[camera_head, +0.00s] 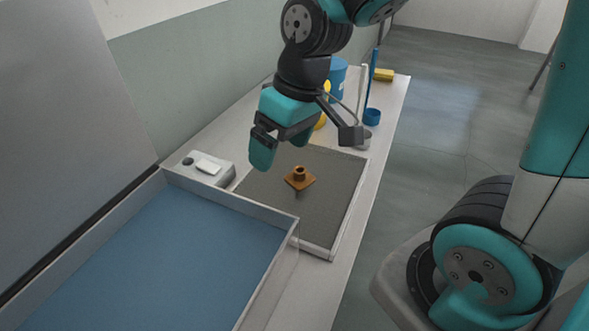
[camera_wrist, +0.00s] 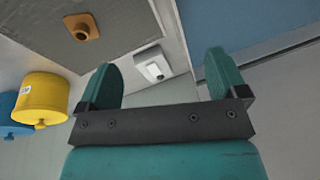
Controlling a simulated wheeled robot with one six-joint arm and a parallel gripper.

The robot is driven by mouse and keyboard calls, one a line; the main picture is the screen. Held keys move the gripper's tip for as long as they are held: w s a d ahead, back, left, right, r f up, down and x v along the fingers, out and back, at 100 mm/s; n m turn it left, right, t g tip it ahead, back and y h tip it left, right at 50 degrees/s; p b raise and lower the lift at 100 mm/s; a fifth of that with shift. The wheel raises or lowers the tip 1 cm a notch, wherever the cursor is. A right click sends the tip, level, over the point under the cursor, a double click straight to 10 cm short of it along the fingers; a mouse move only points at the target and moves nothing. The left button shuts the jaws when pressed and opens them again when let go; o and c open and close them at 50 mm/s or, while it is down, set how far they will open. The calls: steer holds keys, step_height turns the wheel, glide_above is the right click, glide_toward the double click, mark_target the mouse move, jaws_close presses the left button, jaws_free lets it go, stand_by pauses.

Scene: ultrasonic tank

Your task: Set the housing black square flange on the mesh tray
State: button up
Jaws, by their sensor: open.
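A housing with a square flange and a short round neck (camera_head: 299,175) is on the grey mesh tray (camera_head: 336,185), near its middle. It looks orange-brown, not black. The neck points up, and a small dark patch shows just below the flange. In the wrist view the housing (camera_wrist: 82,27) is at the upper left on the mesh tray (camera_wrist: 125,22). My gripper (camera_head: 282,146) is open and empty, above and to the left of the housing, apart from it. Both teal fingers of my gripper (camera_wrist: 163,76) show in the wrist view with nothing between them.
A tank with blue inside (camera_head: 190,250) stands in front of the tray. A white box (camera_head: 207,167) is left of the tray. A yellow container (camera_wrist: 41,98), a blue container (camera_head: 338,76), a blue-based holder (camera_head: 372,116) and a yellow block (camera_head: 383,74) stand behind it.

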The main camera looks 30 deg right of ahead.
steer(key=s+a+r+n, duration=0.1)
steer(key=s+a+r, duration=0.1)
steer(key=s, duration=0.3)
steer(key=s+a+r+n+g+y, duration=0.1)
steer(key=s+a+r, duration=0.1)
steer(key=s, duration=0.4)
steer(key=shift+s+a+r, duration=0.15)
steer(key=shift+s+a, duration=0.15)
steer(key=shift+a, duration=0.25)
